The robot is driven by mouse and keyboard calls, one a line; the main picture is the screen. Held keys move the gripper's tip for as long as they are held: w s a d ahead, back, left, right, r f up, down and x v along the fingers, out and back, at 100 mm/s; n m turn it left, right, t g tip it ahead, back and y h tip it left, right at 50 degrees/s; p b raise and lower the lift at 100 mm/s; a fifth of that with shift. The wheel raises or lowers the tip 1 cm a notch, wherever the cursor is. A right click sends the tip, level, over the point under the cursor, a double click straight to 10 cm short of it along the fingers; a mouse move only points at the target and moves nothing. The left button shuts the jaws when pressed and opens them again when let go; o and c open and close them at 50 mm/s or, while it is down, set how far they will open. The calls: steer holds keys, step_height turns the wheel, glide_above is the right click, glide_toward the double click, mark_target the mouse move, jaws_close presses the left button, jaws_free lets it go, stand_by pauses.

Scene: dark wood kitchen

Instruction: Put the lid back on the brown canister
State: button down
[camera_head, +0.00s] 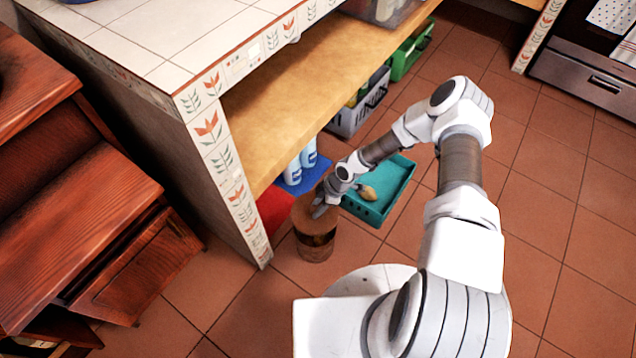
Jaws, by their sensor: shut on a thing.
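The brown canister (316,248) stands upright on the tiled floor beside the end of the counter. It has a dark band around its lower half. My gripper (321,210) is at the canister's top, reaching down from the upper right. It is shut on the brown lid (304,212), which shows at the canister's top. The lid overlaps the canister's opening in this view. I cannot tell whether it is seated on the rim or held slightly above it. My gripper hides part of the lid's right side.
A teal basket (385,195) with a tan object inside stands close to the right of the canister. White bottles (308,153) on a blue mat are under the wooden shelf (300,95). The counter's tiled end post (222,165) is close on the left. Floor at right is clear.

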steer(key=shift+s+a+f, duration=0.1)
steer(key=shift+s+f, duration=0.4)
steer(key=shift+f, duration=0.3)
step_height(320, 180, down, 6)
steer(key=b, duration=0.2)
steer(key=shift+f, duration=0.2)
stand_by(1.7)
jaws_free()
stand_by(0.5)
steer(key=shift+r, duration=0.1)
